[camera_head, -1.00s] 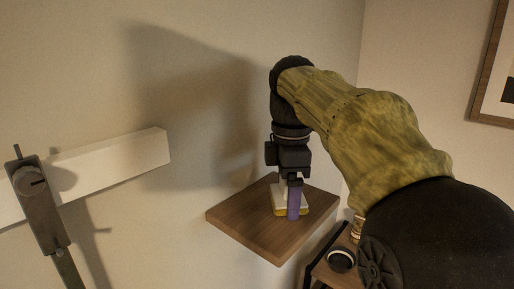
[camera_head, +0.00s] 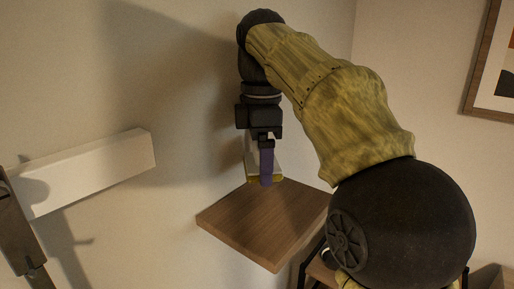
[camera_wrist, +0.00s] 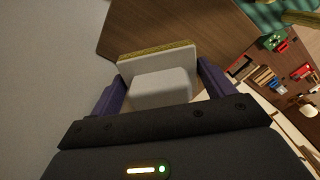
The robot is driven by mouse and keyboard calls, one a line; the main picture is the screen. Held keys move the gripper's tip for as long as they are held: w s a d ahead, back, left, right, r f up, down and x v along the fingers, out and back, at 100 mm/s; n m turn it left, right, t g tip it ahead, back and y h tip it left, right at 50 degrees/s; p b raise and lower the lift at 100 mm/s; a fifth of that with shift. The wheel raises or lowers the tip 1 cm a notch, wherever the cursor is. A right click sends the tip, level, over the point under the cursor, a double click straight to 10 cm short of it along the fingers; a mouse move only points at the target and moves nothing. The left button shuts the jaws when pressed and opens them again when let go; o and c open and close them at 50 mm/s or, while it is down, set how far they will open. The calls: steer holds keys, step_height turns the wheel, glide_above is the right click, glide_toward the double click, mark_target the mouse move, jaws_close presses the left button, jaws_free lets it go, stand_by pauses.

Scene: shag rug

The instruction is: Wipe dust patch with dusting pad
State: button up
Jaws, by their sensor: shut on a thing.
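The dusting pad (camera_head: 250,168) has a white grip block and a yellow underside. In the wrist view the pad (camera_wrist: 158,60) sits between the two purple fingers of my gripper (camera_wrist: 160,85), which is shut on its block. In the head view my gripper (camera_head: 262,165) points down at the back corner of the brown wooden shelf (camera_head: 262,228). I cannot tell whether the pad touches the shelf or hovers over it. The visible shelf top looks bare. No dust patch can be made out in either view.
The wall is close behind and left of the shelf. A white bar (camera_head: 90,172) juts from the wall at left. A framed picture (camera_head: 492,65) hangs at right. In the wrist view, a lower surface holds several small items, including a green one (camera_wrist: 272,42).

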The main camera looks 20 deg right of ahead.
steer(key=shift+r, duration=0.5)
steer(key=shift+s+d+r, duration=0.1)
steer(key=shift+d+r, duration=0.1)
steer(key=shift+r, duration=0.55)
